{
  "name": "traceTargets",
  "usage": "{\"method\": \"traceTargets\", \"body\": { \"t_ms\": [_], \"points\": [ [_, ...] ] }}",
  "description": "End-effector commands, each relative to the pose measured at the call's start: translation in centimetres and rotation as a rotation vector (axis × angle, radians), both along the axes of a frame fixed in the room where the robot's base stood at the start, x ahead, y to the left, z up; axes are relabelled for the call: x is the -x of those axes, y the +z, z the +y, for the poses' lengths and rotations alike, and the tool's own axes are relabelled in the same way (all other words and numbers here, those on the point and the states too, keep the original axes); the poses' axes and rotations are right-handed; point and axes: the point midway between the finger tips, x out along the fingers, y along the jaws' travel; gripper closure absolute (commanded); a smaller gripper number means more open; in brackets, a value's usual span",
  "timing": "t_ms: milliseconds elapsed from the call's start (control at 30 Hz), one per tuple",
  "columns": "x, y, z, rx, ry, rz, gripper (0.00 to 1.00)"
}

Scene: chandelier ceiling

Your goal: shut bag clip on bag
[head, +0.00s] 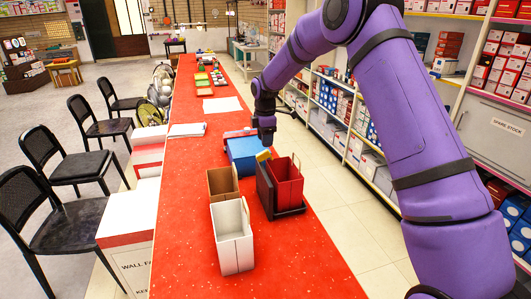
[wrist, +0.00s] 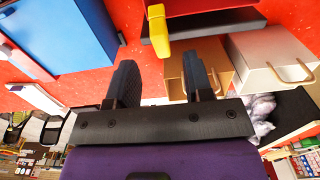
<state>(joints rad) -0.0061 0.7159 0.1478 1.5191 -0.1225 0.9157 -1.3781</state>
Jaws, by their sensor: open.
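The bag clip looks to be the small yellow piece (head: 263,156), at the top far-left corner of the red bag (head: 287,182). In the wrist view the yellow clip (wrist: 158,32) shows just beyond my fingertips, roughly centred between them. I cannot tell whether the clip is open or shut. The red bag stands upright on the counter by a dark panel and base (head: 268,193); only its edge (wrist: 192,5) shows in the wrist view. My gripper (head: 266,136) is above and beyond the bag, its fingers (wrist: 158,72) apart with nothing between them.
A brown bag (head: 222,184) and a white bag (head: 232,238) stand left of the red one. A blue box (head: 243,155) lies behind, close to my gripper. The red counter (head: 290,265) is clear at the near end. Black chairs (head: 82,167) stand left.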

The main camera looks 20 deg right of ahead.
Motion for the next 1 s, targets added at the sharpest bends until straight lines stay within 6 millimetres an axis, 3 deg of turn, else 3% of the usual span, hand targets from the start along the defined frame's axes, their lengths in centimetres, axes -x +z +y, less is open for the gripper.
{"method": "traceTargets", "body": {
  "t_ms": [100,333,767,967,1000],
  "points": [
    [0.1,-2.2,0.0,0.000,0.000,0.003,0.53],
    [0.0,-5.1,0.0,-0.001,0.000,0.001,0.53],
    [0.0,-5.9,0.0,-0.001,0.000,0.000,0.53],
    [0.0,-5.9,0.0,-0.001,0.000,0.000,0.97],
    [0.0,-5.9,0.0,-0.001,0.000,0.000,1.00]
  ]
}}
